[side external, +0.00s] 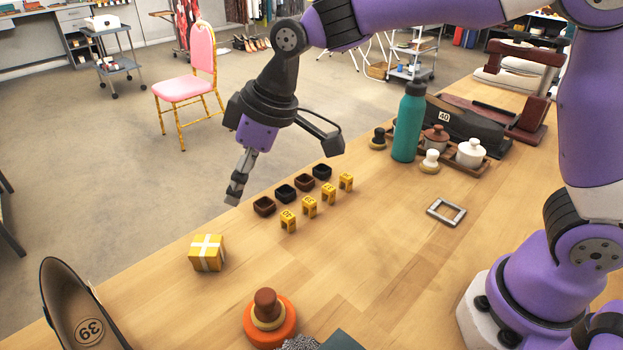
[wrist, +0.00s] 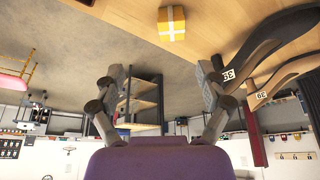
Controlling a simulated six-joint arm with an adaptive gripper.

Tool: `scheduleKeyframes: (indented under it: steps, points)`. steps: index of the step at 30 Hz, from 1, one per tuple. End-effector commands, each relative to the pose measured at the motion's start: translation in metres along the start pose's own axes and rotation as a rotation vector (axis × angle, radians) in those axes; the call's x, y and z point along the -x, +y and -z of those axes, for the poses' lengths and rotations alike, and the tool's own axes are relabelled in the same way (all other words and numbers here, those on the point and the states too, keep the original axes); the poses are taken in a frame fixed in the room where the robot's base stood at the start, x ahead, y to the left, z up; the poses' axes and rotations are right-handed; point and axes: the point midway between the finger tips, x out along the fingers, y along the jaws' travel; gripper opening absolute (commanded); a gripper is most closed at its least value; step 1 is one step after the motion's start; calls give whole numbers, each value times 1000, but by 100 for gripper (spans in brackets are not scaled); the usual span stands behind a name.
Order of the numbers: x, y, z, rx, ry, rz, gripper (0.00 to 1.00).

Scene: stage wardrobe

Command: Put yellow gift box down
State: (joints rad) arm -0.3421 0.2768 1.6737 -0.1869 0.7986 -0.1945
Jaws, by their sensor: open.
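The yellow gift box (side external: 207,253) with a white ribbon cross rests on the wooden table near its far left edge, in front of a shoe. In the wrist view the yellow gift box (wrist: 171,23) shows at the top, beyond the fingertips. My gripper (side external: 234,198) is raised above the table's edge, to the right of and higher than the box. In the wrist view my gripper (wrist: 160,80) has its fingers spread wide with nothing between them. The gripper and the box are apart.
A dark shoe marked 39 (side external: 85,320) stands at the left. Several small yellow numbered markers (side external: 309,207) and dark small trays (side external: 285,193) line the table's middle. An orange-based stand (side external: 270,318) is at the front. A teal bottle (side external: 408,122) stands further back. Bare table lies around the box.

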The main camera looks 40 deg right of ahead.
Motion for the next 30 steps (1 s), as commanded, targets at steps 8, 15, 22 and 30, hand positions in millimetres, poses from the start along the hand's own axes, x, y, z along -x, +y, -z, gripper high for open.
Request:
scheduleKeyframes:
  steps: [8,15,22,30]
  points:
    - [96,32,-110,-362,49,-177,85]
    - [116,27,-187,-587,77,-277,85]
    - [115,25,-203,-634,81,-296,85]
    - [115,25,-202,-631,81,-295,85]
